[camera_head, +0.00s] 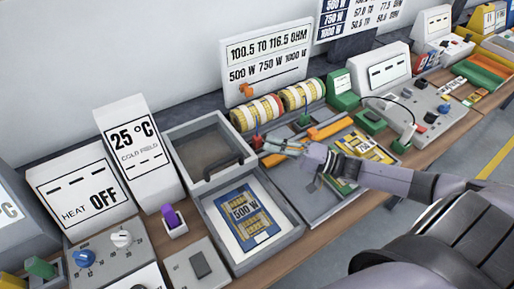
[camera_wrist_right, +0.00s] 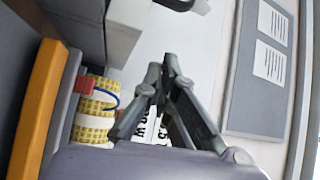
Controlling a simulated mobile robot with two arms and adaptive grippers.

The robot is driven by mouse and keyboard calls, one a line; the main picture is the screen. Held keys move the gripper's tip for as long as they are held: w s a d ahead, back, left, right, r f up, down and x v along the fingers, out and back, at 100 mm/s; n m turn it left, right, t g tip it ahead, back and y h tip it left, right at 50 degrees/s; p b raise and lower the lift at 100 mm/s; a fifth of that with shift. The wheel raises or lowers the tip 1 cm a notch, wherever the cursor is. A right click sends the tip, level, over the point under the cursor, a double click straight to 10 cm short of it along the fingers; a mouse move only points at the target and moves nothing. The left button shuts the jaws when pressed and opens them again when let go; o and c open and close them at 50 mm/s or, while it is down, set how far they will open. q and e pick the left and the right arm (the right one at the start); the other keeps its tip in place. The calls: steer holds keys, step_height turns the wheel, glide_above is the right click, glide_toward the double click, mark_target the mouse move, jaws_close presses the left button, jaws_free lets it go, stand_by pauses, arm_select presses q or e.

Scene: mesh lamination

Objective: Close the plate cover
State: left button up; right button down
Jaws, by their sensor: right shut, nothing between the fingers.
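The plate cover (camera_head: 178,134) is a grey frame with a dark window, in the head view left of centre. It stands raised and tilted back behind a grey tray (camera_head: 291,228). A dark handle bar (camera_head: 222,168) runs along its lower edge. A blue and yellow 500 W plate (camera_head: 243,216) lies on white in the tray. My right gripper (camera_head: 268,150) is shut and empty, just right of the cover's lower right corner, with a small visible gap to the handle. Its closed fingers also show in the wrist view (camera_wrist_right: 164,72). My left gripper is not in view.
Yellow mesh rolls (camera_head: 259,112) stand behind my right gripper, with an orange bar (camera_head: 330,129) near it. A second yellow plate (camera_head: 361,143) lies beyond my right wrist. A 25 °C panel (camera_head: 140,148) and a purple switch (camera_head: 171,217) stand left of the tray.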

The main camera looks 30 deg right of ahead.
mark_target(249, 156)
steer(key=x, duration=0.3)
steer(key=p+x, duration=0.1)
steer(key=x, duration=0.2)
steer(key=p+x, duration=0.1)
steer(key=x, duration=0.2)
steer(key=shift+r, duration=0.25)
steer(key=s+p, duration=0.2)
steer(key=s, duration=0.1)
steer(key=shift+a+f, duration=0.15)
steer(key=shift+f, duration=0.2)
steer(key=shift+s+f, duration=0.1)
steer(key=shift+s, duration=0.45)
steer(key=shift+a+f, duration=0.1)
